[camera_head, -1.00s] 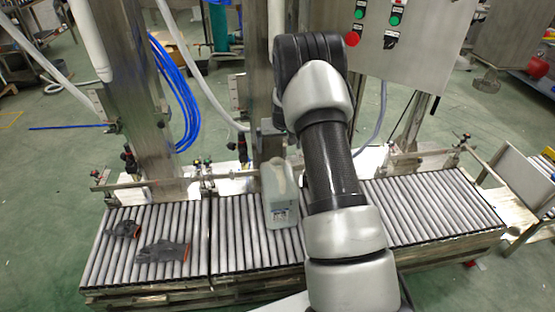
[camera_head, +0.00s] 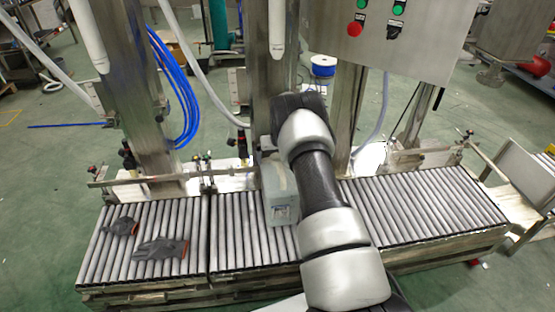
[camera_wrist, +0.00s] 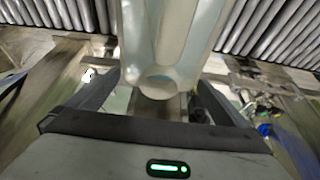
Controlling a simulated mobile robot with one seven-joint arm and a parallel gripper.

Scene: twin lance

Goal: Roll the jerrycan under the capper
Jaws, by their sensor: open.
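The pale translucent jerrycan (camera_head: 281,192) stands on the roller conveyor (camera_head: 237,235), just right of the middle in the head view and partly hidden by my arm. Its label faces the front. In the wrist view the jerrycan (camera_wrist: 175,35) fills the top middle, with a rounded end toward my gripper (camera_wrist: 158,92). My gripper is open, its two dark fingers spread on either side of that end; I cannot tell whether they touch it. My arm hides the gripper in the head view. Steel columns (camera_head: 268,85) stand behind the conveyor; which one carries the capper is unclear.
Two grey gloves (camera_head: 160,249) and (camera_head: 121,227) lie on the left rollers. A guide rail (camera_head: 150,180) runs along the conveyor's back. A control box (camera_head: 400,50) hangs at upper right. The right rollers (camera_head: 430,208) are clear.

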